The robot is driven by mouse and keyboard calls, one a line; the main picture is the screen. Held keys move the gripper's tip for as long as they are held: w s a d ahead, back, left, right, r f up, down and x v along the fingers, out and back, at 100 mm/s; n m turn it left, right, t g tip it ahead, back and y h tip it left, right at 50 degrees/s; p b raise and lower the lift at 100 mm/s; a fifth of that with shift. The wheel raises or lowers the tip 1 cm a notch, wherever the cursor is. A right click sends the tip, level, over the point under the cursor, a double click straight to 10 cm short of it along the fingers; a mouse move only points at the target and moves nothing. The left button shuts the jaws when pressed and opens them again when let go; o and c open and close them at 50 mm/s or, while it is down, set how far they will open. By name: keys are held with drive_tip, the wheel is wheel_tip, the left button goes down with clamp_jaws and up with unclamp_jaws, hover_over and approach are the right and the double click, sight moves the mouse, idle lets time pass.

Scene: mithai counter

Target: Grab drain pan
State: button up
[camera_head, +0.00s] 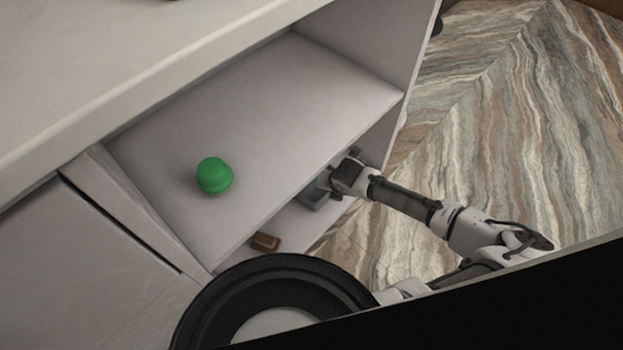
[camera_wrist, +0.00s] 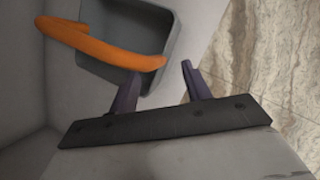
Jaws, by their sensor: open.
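A grey, square-cornered pan (camera_wrist: 150,22) sits in the lower shelf space, and a small part of it shows in the head view (camera_head: 313,198). An orange curved strip (camera_wrist: 95,45) crosses its near left side in the wrist view; I cannot tell whether it belongs to the pan. My gripper (camera_wrist: 160,70) is open at the pan's near right edge. Its left fingertip overlaps the pan and the orange strip in the picture, and its right fingertip is just right of the pan. I cannot tell whether they touch. In the head view my gripper (camera_head: 326,182) reaches in below the upper shelf.
A round black-rimmed object (camera_head: 285,268) is in front. The patterned floor (camera_head: 510,110) at right is clear.

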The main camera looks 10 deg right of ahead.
drive_tip(key=x, duration=0.1)
drive_tip(key=b+x, duration=0.2)
drive_tip(key=x, duration=0.1)
drive_tip(key=shift+s+a+f, duration=0.15)
drive_tip(key=shift+s+f, duration=0.05)
drive_tip(key=shift+s, duration=0.1)
drive_tip(key=shift+w+f, duration=0.25)
drive_tip(key=shift+f, duration=0.15)
drive_tip(key=shift+r, duration=0.1)
clamp_jaws()
